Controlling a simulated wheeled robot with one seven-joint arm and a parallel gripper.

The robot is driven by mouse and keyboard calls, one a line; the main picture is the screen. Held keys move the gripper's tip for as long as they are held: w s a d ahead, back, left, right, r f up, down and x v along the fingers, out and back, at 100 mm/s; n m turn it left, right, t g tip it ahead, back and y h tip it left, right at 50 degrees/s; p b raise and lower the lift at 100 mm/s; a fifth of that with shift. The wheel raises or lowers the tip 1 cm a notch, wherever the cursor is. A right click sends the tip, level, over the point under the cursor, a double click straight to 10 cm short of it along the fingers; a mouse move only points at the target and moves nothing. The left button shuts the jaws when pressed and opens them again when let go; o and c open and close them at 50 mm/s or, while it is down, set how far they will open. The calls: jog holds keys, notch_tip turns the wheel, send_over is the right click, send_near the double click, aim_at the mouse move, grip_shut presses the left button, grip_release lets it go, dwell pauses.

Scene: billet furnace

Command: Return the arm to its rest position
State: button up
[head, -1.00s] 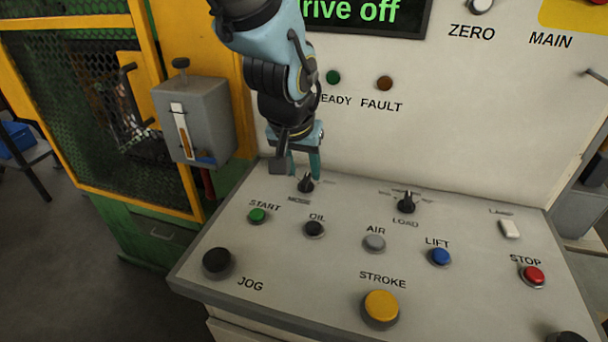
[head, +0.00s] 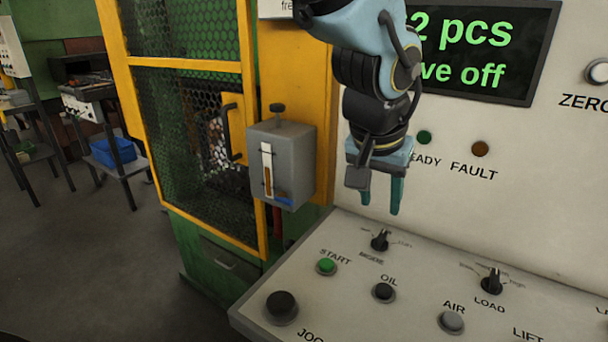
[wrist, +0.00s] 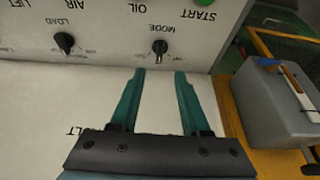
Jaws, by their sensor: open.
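My gripper (head: 380,196) hangs in front of the white control panel, its two teal fingers pointing down. It is above the black MODE knob (head: 380,240) and apart from it. In the wrist view the fingers (wrist: 160,75) are spread with nothing between them, and the MODE knob (wrist: 159,47) shows beyond the tips. My arm covers part of the display and of the upright panel.
The sloping desk carries a green START button (head: 326,266), a black OIL button (head: 384,292), a grey AIR button (head: 452,321) and a LOAD knob (head: 492,281). A grey box with a gauge (head: 281,165) sits close left of my gripper, on the yellow guard frame.

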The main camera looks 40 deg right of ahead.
jog(key=w+a+f+n+y, duration=0.1)
jog(key=w+a+f+n, duration=0.15)
jog(key=w+a, duration=0.75)
jog(key=w+a+f+n+y, duration=0.15)
jog(key=w+a+n, duration=0.25)
jog(key=w+a, duration=0.65)
jog(key=w+a+f+n, duration=0.1)
jog(key=a+n, duration=0.1)
jog(key=a, duration=0.6)
jog(key=w+a+f+n+y, duration=0.1)
jog(key=w+a+n, duration=0.1)
jog(key=a, duration=0.6)
jog(key=w+a+f+n, duration=0.2)
jog(key=a, duration=0.5)
jog(key=shift+w+a+n, duration=0.15)
jog(key=shift+a+n, duration=0.2)
jog(key=shift+a, duration=0.05)
jog(key=shift+y, duration=0.25)
